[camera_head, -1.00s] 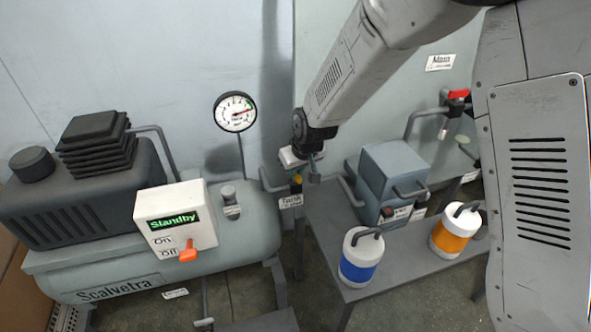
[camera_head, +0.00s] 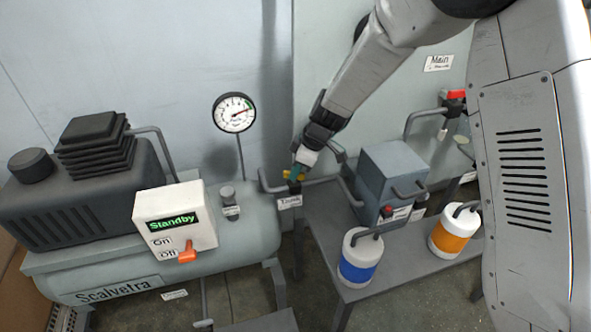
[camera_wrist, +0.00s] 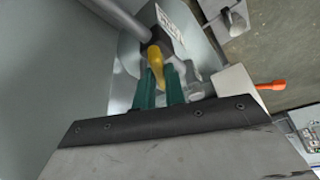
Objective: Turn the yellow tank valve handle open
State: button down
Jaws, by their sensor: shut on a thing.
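The yellow tank valve handle (camera_head: 291,175) sits on the pipe at the right end of the compressor tank, just above a white label reading "Tank" (camera_head: 289,202). My gripper (camera_head: 296,172) reaches it from the upper right. In the wrist view the yellow handle (camera_wrist: 155,58) stands at the tips of my green fingers (camera_wrist: 159,82), which are shut on it. In the head view the handle lies roughly crosswise in the picture, partly covered by my gripper.
A control box (camera_head: 176,219) reading "Standby" with an orange lever stands on the tank (camera_head: 245,245) at left. A gauge (camera_head: 234,112) rises behind. At right are a grey box (camera_head: 388,180), a blue-banded canister (camera_head: 360,258), an orange-banded canister (camera_head: 454,230) and a red-handled valve (camera_head: 456,95).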

jog(key=n+g, duration=0.1)
jog(key=n, duration=0.1)
jog(key=n+g, duration=0.1)
jog(key=n, duration=0.2)
jog(key=shift+w+n, duration=0.2)
jog(key=shift+n, duration=0.1)
dwell(0.5)
jog(key=c, duration=1.5)
grip_release()
jog(key=shift+o, duration=0.2)
jog(key=v, duration=0.7)
jog(key=shift+w+d+r, duration=0.15)
jog(key=shift+d+r, duration=0.05)
jog(key=shift+r, duration=0.15)
